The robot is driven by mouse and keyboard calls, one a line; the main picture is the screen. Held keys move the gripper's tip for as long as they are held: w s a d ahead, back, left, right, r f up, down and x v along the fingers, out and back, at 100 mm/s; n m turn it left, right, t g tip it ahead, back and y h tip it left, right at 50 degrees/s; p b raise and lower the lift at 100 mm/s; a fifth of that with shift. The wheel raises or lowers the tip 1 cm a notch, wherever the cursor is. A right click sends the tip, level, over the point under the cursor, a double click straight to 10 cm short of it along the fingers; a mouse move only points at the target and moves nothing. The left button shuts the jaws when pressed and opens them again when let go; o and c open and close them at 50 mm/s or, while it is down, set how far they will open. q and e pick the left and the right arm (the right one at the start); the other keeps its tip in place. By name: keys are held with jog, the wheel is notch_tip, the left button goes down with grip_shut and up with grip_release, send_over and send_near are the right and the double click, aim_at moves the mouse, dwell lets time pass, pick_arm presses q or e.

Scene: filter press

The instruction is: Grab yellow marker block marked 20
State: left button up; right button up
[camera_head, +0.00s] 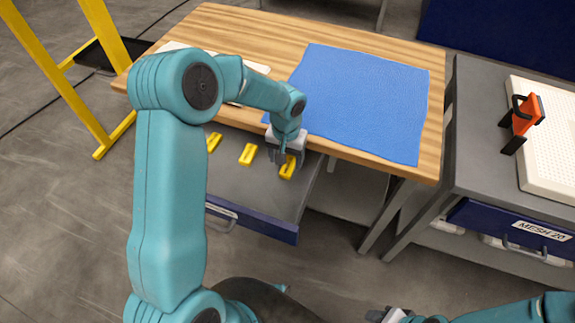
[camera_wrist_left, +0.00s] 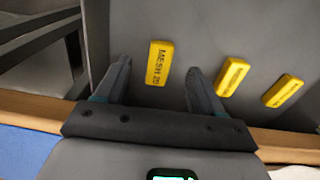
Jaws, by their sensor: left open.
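A yellow marker block reading "MESH 20" (camera_wrist_left: 159,63) lies in the open grey drawer, ahead of and between my left gripper's fingers in the left wrist view. It also shows in the head view (camera_head: 288,167) as the rightmost block, partly covered by the gripper. My left gripper (camera_wrist_left: 157,82) is open and empty, above the drawer. It also shows in the head view (camera_head: 285,160). Two other yellow blocks lie beside it: a middle one (camera_wrist_left: 232,76) and a far one (camera_wrist_left: 283,91); their lettering is too small to read. My right gripper (camera_head: 393,315) is at the bottom edge, its fingers unclear.
The open drawer (camera_head: 262,200) has a blue front and sits under a wooden table (camera_head: 240,35) with a blue mat (camera_head: 365,95). The table edge is close to my left gripper. A grey cabinet labelled "MESH 20" (camera_head: 541,230) stands right, with an orange-handled tool (camera_head: 522,117) on it.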

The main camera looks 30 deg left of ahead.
aim_at(286, 172)
pick_arm(q)
jog(key=shift+w+f, duration=0.1)
jog(key=shift+f, duration=0.45)
jog(key=f, duration=0.5)
jog(key=shift+a+f, duration=0.15)
jog(key=shift+a, duration=0.05)
jog(key=c, duration=0.9)
jog(key=shift+c, duration=1.1)
